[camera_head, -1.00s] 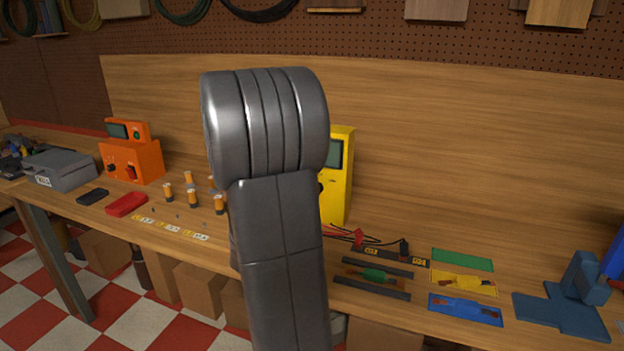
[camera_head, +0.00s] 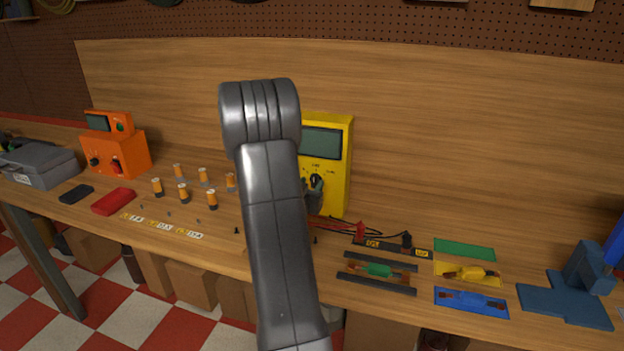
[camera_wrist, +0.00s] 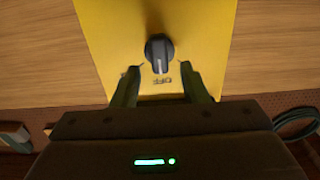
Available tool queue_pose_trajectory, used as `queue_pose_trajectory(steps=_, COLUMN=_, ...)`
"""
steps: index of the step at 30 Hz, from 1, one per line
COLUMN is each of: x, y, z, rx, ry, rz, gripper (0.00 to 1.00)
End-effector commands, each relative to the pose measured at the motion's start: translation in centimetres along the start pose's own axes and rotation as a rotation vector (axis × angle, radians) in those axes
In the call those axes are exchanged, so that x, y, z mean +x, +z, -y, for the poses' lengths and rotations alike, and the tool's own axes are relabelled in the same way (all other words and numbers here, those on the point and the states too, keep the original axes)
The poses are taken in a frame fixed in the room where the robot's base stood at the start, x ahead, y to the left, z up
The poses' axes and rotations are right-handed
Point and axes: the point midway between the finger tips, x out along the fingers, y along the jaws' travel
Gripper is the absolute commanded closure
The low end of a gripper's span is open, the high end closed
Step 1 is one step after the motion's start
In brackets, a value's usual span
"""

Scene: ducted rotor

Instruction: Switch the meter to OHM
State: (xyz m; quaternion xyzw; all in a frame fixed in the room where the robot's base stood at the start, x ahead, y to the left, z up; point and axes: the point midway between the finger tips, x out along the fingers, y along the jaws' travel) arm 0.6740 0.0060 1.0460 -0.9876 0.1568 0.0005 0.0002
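The yellow meter (camera_head: 336,150) stands upright at the back of the bench, partly hidden by my arm in the head view. It has a grey screen and a dark round dial (camera_head: 316,183). In the wrist view the dial (camera_wrist: 160,53) shows a pale pointer line directed at a label that appears to read OFF, seen upside down. My gripper (camera_wrist: 159,68) is open, its two fingers apart on either side of the dial's near edge and label. I cannot tell whether they touch the meter. In the head view the gripper is mostly hidden behind my arm.
Red and black leads (camera_head: 360,231) lie by the meter's foot. Several orange-and-black cylinders (camera_head: 183,192) stand to the left, near an orange device (camera_head: 116,155). Coloured mats (camera_head: 470,302) and a blue stand (camera_head: 567,302) are on the right. The wooden back panel is bare.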

Motion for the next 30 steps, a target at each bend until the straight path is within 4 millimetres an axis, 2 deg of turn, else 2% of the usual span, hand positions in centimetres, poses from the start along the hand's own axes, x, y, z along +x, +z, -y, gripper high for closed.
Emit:
queue_pose_trajectory(steps=6, x=1.8, y=-0.1, z=0.0, rx=0.0, ry=-0.001, rz=0.0, gripper=0.6)
queue_pose_trajectory(steps=15, x=2.0, y=0.0, z=0.0, rx=0.0, ry=-0.001, rz=0.0, gripper=0.6)
queue_pose_trajectory(steps=21, x=2.0, y=0.0, z=0.0, rx=0.0, ry=-0.001, rz=0.0, gripper=0.99)
queue_pose_trajectory(steps=30, x=2.0, y=0.1, z=0.0, rx=0.021, ry=-0.001, rz=-0.002, gripper=1.0)
